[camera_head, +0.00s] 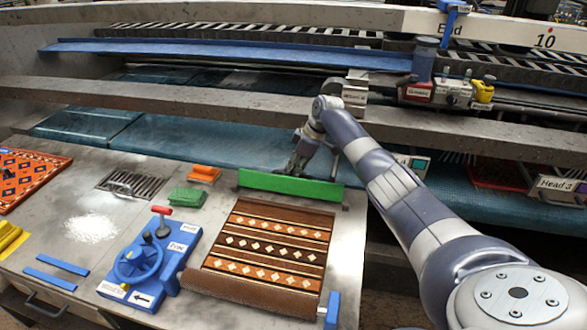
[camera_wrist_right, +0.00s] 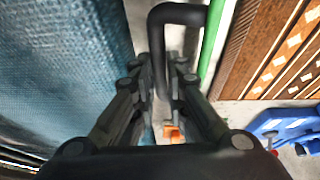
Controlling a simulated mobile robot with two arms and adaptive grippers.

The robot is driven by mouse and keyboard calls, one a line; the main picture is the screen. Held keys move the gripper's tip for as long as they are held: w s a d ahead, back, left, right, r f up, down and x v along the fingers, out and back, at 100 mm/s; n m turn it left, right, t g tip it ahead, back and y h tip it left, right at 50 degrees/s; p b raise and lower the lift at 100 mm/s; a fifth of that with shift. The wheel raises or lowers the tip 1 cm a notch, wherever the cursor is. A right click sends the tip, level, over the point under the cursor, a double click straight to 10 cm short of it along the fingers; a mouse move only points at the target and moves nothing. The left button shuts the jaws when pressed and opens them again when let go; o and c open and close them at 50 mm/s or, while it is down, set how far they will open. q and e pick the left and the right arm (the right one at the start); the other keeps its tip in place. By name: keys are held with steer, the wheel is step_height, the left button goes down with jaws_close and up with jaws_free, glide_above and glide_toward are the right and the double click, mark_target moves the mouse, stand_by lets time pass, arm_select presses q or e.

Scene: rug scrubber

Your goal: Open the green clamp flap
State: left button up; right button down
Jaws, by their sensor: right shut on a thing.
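The green clamp flap (camera_head: 285,186) is a long bar across the far end of the brown patterned rug (camera_head: 265,243) in the head view. Its edge shows as a thin green strip (camera_wrist_right: 212,40) in the wrist view. A black bent handle (camera_wrist_right: 178,13) joins the flap's side. My right gripper (camera_head: 296,166) is just behind the flap. In the wrist view, its fingers (camera_wrist_right: 163,80) are closed around the lower part of the handle, which they partly hide. The flap's exact tilt is hard to tell. My left gripper is not in view.
A blue control panel (camera_head: 150,262) with a wheel and a red-topped lever stands left of the rug. Green (camera_head: 188,197) and orange (camera_head: 204,174) blocks lie near the flap's left end. Grey beams (camera_head: 200,101) of the machine run behind the table.

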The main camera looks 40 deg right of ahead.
steer(key=shift+d+f, duration=0.1)
steer(key=shift+d, duration=0.5)
steer(key=c, duration=1.8)
jaws_free()
steer(key=shift+w, duration=0.1)
steer(key=shift+o, duration=1)
steer(key=shift+w+d+f, duration=0.45)
steer(key=shift+w+f, duration=0.05)
steer(key=shift+f, duration=0.15)
steer(key=shift+a+r, duration=0.2)
steer(key=shift+d+r, duration=0.1)
steer(key=shift+r, duration=0.4)
steer(key=v, duration=1.1)
steer(key=shift+s+a, duration=0.25)
steer(key=shift+f, duration=0.2)
